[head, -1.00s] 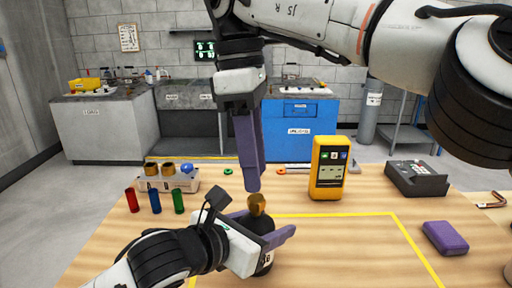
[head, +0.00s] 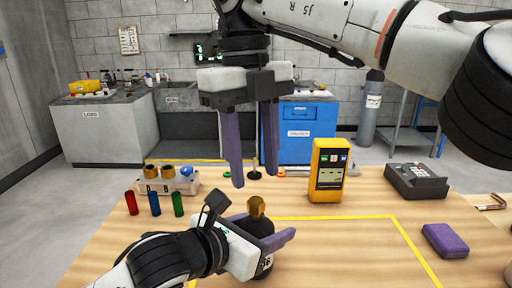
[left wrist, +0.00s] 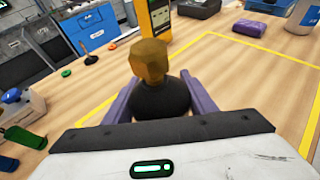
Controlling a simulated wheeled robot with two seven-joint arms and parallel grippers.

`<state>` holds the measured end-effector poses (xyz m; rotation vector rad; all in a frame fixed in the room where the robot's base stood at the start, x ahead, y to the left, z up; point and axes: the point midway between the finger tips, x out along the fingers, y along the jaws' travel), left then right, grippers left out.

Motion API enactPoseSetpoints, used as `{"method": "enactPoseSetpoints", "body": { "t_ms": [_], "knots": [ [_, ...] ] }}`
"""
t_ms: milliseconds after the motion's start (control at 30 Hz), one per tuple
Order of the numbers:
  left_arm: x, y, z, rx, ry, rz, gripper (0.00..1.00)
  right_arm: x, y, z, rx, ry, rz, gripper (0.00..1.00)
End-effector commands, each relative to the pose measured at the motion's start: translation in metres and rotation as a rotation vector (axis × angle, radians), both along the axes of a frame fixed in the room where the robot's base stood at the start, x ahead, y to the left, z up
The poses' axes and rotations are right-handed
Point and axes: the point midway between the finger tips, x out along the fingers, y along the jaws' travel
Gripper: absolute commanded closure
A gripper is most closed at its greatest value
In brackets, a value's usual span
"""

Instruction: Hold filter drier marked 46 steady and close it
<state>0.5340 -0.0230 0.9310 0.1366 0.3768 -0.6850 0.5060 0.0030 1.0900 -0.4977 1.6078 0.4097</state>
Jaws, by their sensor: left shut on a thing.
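The filter drier is a dark, bottle-shaped body (head: 262,228) with a faceted brass cap (head: 257,206) on top. My left gripper (head: 283,236) is shut around the dark body. In the left wrist view, the purple fingers flank the body (left wrist: 160,97) below the brass cap (left wrist: 149,62). My right gripper (head: 253,182) points down above and slightly behind the cap. Its two purple fingers are apart, with nothing between them, and clear of the cap.
A pale block (head: 172,183) with two brass pieces and a blue ball stands at left, behind red, blue and green cylinders (head: 154,203). A yellow meter (head: 328,170), a grey device (head: 415,181) and a purple block (head: 445,240) are at right. The yellow-outlined area is mostly clear.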

Motion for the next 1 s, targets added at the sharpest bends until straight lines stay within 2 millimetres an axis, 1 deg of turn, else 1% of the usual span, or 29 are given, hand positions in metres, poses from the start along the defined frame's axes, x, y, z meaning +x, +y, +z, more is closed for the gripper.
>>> {"method": "enactPoseSetpoints", "body": {
  "t_ms": [33,100,600,1000],
  "knots": [
    [0.0,0.0,0.0,-0.002,0.0,-0.001,1.0,0.0,0.0,0.001,0.01,0.007,0.109,0.6],
    [0.0,0.0,0.0,-0.002,0.0,-0.001,1.0,0.0,0.0,0.001,0.023,0.016,0.269,0.6],
    [0.0,0.0,0.0,-0.002,0.0,-0.001,1.0,0.0,-0.001,0.008,0.102,0.063,1.406,0.6],
    [0.0,0.0,0.0,-0.002,0.0,-0.001,1.0,0.0,-0.002,0.016,0.127,0.085,2.314,0.6]
  ]
}}
